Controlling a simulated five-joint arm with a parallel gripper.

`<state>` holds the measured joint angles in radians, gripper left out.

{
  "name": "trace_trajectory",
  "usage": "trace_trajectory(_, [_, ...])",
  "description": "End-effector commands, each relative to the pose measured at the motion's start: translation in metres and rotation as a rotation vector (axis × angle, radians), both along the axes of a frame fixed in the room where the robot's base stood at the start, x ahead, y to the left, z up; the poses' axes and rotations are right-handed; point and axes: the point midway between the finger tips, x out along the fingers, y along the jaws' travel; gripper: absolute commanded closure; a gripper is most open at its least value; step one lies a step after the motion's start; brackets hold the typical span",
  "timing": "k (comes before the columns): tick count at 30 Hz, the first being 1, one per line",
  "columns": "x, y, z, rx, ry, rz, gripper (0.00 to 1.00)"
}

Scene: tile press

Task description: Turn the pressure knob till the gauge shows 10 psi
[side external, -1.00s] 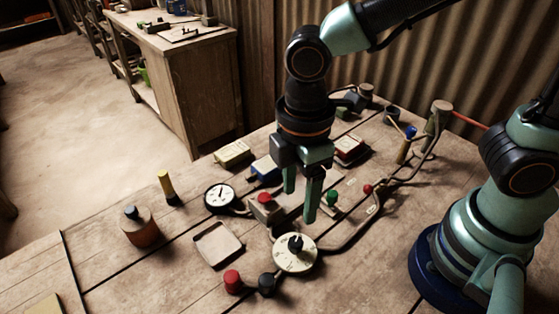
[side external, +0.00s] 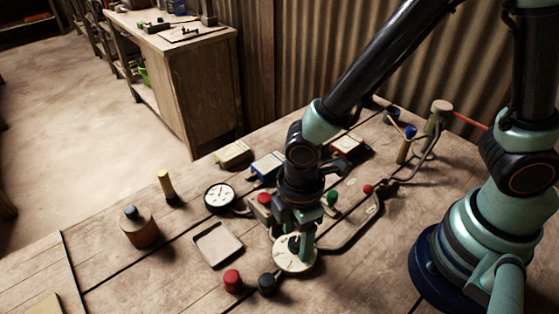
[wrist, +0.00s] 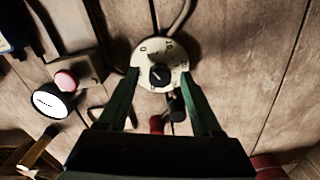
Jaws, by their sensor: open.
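The pressure knob (wrist: 159,75) is a black knob at the centre of a round cream dial (side external: 283,262) with dark markings. The dial lies on the wooden table. The round white gauge (side external: 219,197) with a dark rim stands to the left of the knob; its needle is too small to read surely. It also shows in the wrist view (wrist: 48,103), seen at a slant. My gripper (side external: 299,246) points down over the dial. In the wrist view its green fingers (wrist: 166,88) are open, one to each side of the knob, with gaps. One finger partly hides the knob in the side view.
A square tray (side external: 218,262) lies left of the dial. A red knob (side external: 233,281) and a black knob (side external: 267,284) stand in front of it. A red-topped block (side external: 264,204) and a green knob (side external: 332,197) are close behind. A brown bottle (side external: 139,230) stands farther left.

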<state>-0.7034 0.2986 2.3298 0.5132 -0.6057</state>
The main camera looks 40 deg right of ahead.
Motion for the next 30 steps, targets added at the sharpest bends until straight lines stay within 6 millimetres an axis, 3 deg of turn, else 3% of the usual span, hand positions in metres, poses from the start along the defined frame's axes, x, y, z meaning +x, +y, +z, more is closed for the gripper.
trace_trajectory(6, [0.0001, 0.0001, -0.0003, 0.000, 0.000, 0.000, 0.34])
trace_trajectory(7, [0.0001, 0.0001, -0.0003, 0.000, 0.000, 0.000, 0.38])
trace_trajectory(12, [0.0000, 0.0001, -0.0002, 0.000, 0.000, 0.000, 1.00])
trace_trajectory(22, [0.0000, 0.0000, 0.0000, 0.000, 0.000, -0.029, 1.00])
trace_trajectory(30, [-0.0001, 0.0001, 0.0001, 0.000, 0.000, -0.177, 1.00])
